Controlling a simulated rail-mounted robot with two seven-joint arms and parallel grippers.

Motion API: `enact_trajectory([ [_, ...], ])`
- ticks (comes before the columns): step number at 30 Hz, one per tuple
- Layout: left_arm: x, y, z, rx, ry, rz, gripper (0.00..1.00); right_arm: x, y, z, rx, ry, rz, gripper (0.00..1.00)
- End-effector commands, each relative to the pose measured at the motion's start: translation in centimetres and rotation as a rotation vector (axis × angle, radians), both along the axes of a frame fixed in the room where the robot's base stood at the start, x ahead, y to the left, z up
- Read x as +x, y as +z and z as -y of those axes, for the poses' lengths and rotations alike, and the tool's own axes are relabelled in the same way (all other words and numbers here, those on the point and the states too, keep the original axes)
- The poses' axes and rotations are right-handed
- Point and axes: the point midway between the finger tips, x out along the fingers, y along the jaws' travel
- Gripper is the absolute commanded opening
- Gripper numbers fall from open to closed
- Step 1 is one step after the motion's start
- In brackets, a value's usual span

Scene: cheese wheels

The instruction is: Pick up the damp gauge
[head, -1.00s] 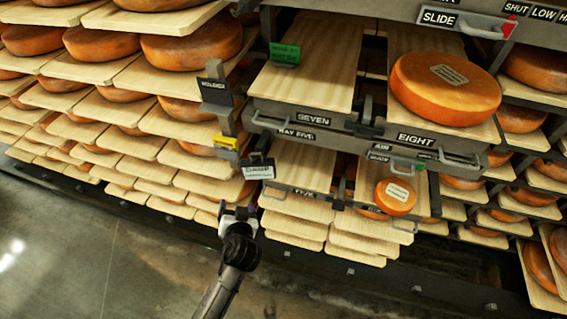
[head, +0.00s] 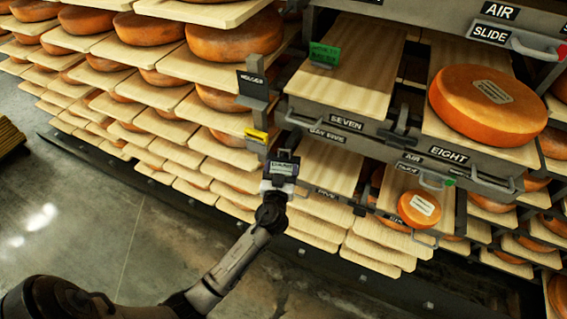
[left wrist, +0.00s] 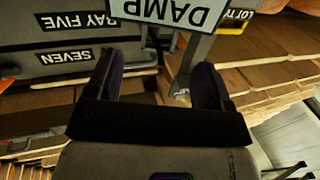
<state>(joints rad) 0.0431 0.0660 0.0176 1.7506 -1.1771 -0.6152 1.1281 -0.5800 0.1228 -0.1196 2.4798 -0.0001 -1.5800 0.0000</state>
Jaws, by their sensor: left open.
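The damp gauge (head: 284,168) is a small pale plate with dark lettering at the front of the rack, left of the lower boards. In the left wrist view its large "DAMP" label (left wrist: 165,14) shows upside down at the top edge, cut off by the frame. My left gripper (head: 277,184) is right at the gauge, just below it in the head view. In the left wrist view its two dark fingers (left wrist: 160,72) are spread, and the label lies beyond their tips. I cannot tell whether they touch it. My right gripper is not in view.
A yellow tag (head: 256,135) and a grey bracket (head: 253,88) are close above left of the gauge. The bay boards (head: 345,68) and a large cheese wheel (head: 487,104) are to the right. A small cheese (head: 419,209) sits lower right. Open floor (head: 90,235) lies left.

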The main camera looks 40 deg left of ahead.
Motion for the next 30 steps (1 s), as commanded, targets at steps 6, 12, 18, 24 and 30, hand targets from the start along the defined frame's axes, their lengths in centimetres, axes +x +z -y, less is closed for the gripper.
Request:
enact_trajectory([
  [6,0.9,0.1,-0.6,-0.001,0.001,0.001,0.74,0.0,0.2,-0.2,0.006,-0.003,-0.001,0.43],
  [12,2.8,0.3,-1.8,0.004,0.001,0.000,0.74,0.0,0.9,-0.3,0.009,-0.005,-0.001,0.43],
  [18,4.7,0.1,-3.0,0.001,0.001,-0.001,0.74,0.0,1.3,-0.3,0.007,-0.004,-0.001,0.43],
  [24,5.3,-0.1,-3.4,0.001,0.001,-0.001,0.74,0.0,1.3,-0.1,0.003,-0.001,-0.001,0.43],
  [30,5.3,-0.1,-3.4,0.000,0.001,0.000,0.73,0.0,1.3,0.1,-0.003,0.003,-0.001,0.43],
])
